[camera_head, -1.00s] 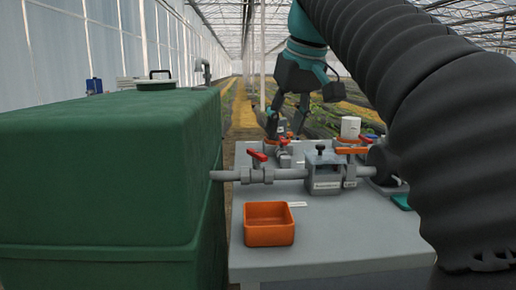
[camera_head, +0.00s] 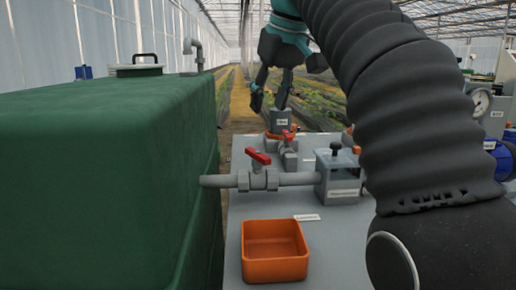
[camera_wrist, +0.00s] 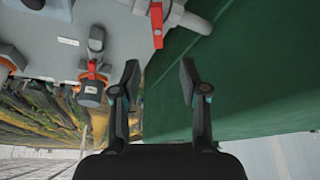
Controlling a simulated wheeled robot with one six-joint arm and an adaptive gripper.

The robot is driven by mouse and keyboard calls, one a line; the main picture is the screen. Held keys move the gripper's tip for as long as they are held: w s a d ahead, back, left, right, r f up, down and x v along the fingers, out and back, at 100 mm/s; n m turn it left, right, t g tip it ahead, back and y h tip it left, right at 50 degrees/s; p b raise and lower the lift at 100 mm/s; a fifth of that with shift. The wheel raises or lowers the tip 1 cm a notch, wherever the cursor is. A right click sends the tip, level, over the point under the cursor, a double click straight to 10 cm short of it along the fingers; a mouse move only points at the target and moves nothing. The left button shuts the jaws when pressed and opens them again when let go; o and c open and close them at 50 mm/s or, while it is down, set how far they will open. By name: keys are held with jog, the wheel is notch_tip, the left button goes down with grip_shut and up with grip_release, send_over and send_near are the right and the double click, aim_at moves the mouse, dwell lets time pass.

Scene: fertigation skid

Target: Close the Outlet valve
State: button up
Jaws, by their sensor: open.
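Two valves with red handles show in the head view. The near one (camera_head: 258,158) sits on the grey pipe coming out of the green tank, and its handle is angled to the pipe. The farther one (camera_head: 289,136) stands behind it near an orange-ringed grey fitting. I cannot read which is labelled Outlet. My gripper (camera_head: 270,98) is open and empty, above and beyond both valves. In the wrist view, my gripper (camera_wrist: 159,74) has fingers spread. The near red handle (camera_wrist: 157,25) lies beyond the fingertips, and the other red handle (camera_wrist: 91,65) is to their left, apart from them.
The green tank (camera_head: 100,170) fills the left side. An orange bin (camera_head: 274,252) stands on the grey bench (camera_head: 330,225). A grey block with a black knob (camera_head: 338,177) is in line with the pipe. A pressure gauge (camera_head: 481,101) is at right.

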aim_at(258, 153)
jog(key=b+x, duration=0.2)
jog(key=x, duration=0.4)
jog(key=b+x, duration=0.2)
jog(key=x, duration=0.4)
jog(key=shift+d, duration=0.2)
grip_shut()
